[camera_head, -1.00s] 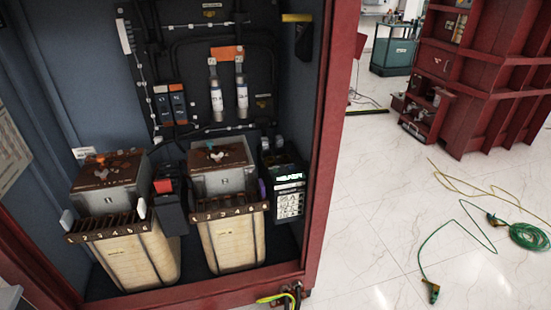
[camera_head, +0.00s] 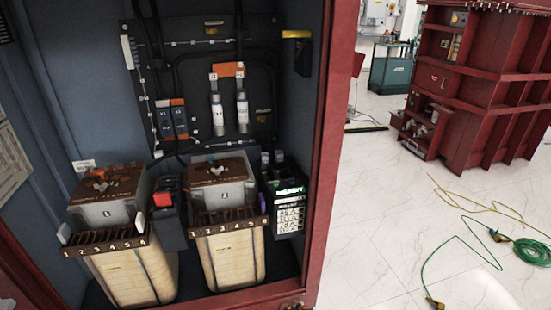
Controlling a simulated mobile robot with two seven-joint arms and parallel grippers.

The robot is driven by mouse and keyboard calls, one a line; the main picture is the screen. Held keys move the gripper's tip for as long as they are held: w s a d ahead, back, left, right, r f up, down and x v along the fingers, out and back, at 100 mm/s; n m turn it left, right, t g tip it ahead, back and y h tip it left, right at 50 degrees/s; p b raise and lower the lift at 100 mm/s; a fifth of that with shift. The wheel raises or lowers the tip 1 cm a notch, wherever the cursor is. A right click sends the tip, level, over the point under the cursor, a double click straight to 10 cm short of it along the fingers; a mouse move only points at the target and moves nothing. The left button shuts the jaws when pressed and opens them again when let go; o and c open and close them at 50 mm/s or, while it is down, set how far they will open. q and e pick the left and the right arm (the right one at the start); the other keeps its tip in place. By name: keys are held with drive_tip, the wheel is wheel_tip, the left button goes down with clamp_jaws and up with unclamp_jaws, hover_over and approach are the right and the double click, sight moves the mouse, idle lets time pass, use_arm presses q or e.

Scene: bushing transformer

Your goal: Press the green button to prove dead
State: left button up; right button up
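No green button can be made out in the head view. Inside the open red cabinet (camera_head: 321,150), a black device (camera_head: 288,203) with a small lit green display and a pale label panel stands at the right, beside the right transformer block. A dark device with a red top (camera_head: 163,199) stands between the two transformer blocks, the left one (camera_head: 108,203) and the right one (camera_head: 222,195). Whether either carries the button is too small to tell. Neither of my grippers shows in the view.
Fuses (camera_head: 229,112) and small switches (camera_head: 171,120) sit on the cabinet's back panel. Green and yellow cables (camera_head: 520,250) lie on the white floor at the right. Another red cabinet (camera_head: 475,100) stands behind. The floor between is mostly clear.

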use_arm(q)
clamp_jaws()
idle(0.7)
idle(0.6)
